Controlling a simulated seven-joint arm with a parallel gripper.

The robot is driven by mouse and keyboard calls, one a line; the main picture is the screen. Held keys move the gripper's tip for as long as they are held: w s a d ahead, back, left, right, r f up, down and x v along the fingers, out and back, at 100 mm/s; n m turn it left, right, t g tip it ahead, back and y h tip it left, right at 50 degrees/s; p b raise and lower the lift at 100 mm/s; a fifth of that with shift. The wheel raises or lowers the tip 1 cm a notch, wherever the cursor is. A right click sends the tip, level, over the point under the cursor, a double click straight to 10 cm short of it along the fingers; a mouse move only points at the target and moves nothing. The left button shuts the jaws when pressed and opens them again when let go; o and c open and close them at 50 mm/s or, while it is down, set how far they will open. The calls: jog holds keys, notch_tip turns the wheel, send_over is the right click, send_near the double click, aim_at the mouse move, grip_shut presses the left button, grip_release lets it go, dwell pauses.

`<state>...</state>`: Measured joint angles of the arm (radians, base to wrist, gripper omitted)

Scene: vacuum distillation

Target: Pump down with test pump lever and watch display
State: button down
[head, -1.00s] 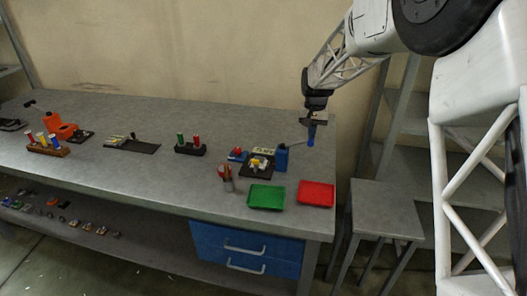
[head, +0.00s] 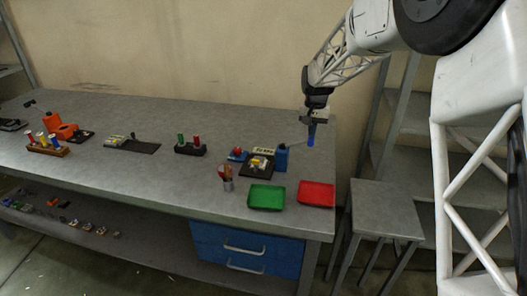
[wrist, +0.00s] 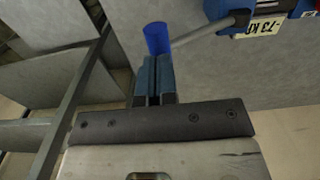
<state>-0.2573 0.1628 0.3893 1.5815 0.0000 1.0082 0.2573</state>
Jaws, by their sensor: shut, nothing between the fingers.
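The test pump has a blue body (head: 281,158) near the back right of the bench. Its thin grey lever reaches right to a blue grip (head: 311,134); the grip (wrist: 157,38) also shows in the wrist view. My gripper (head: 314,120) is directly above the grip in the head view. In the wrist view its fingers (wrist: 154,68) are together and empty, with their tips at the grip's near end; I cannot tell whether they touch it. The pale display (head: 264,150) beside the pump appears partly in the wrist view (wrist: 257,28), upside down, seemingly reading -73 KP, with its end cut off.
A green tray (head: 266,197) and a red tray (head: 316,194) lie at the bench's front right. A grey stool (head: 386,208) stands beyond the bench's right end.

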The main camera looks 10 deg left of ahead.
jog(key=shift+r, duration=2.7)
dwell(4.6)
